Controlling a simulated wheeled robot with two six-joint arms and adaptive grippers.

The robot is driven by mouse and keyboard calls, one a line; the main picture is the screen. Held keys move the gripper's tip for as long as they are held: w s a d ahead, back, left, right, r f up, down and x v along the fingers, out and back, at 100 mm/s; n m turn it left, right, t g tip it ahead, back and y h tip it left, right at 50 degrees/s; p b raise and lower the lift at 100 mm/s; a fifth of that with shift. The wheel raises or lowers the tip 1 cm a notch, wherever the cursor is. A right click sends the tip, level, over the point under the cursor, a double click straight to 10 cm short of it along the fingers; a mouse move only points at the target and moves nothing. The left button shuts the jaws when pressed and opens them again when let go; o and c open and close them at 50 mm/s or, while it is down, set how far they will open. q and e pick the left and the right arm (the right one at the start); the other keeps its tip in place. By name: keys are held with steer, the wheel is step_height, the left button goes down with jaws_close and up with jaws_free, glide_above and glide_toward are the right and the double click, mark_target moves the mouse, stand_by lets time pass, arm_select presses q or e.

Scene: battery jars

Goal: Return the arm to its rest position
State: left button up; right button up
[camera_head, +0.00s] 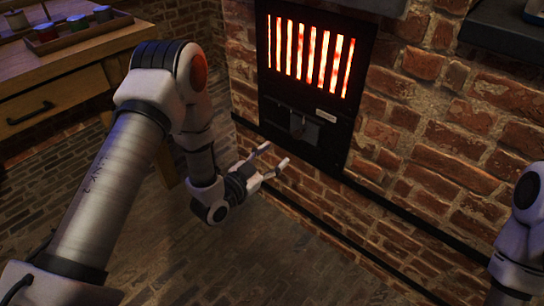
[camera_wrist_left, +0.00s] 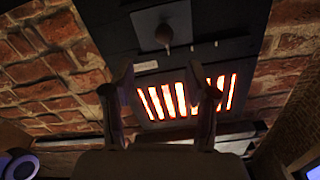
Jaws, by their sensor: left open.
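My left arm (camera_head: 110,195) comes in from the left in the head view and bends down at its elbow. Its gripper (camera_head: 275,155) is open and empty, with its two fingers pointing toward the brick wall just below and left of the black furnace front. In the left wrist view the open fingers (camera_wrist_left: 163,85) show with the furnace grate between and beyond them, and nothing is held. Part of my right arm (camera_head: 522,230) shows at the right edge of the head view; its gripper is out of the frame.
A furnace with a glowing grate (camera_head: 310,50) and a dark lower panel (camera_head: 305,120) is set in the brick wall (camera_head: 420,130). A wooden table (camera_head: 60,85) with a tray (camera_head: 90,35) of small coloured jars stands at the upper left. The stone floor (camera_head: 270,260) is clear.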

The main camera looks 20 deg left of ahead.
arm_select(q)
steer(key=s+f+n+g+y, duration=0.3)
steer(key=s+f+g, duration=0.5)
steer(key=s+f, duration=0.85)
steer(key=s+a+f+n+g+y, duration=0.2)
steer(key=s+f+g, duration=0.15)
steer(key=s, duration=0.45)
steer(key=s+a+f+n+g+y, duration=0.1)
steer(key=s+a+f+n+g, duration=0.15)
steer(key=s+g, duration=0.4)
step_height(320, 180, up, 36)
steer(key=s+t+p, duration=0.1)
steer(key=s+p, duration=0.1)
steer(key=p, duration=3.4)
steer(key=shift+s+d, duration=0.35)
steer(key=shift+d, duration=0.1)
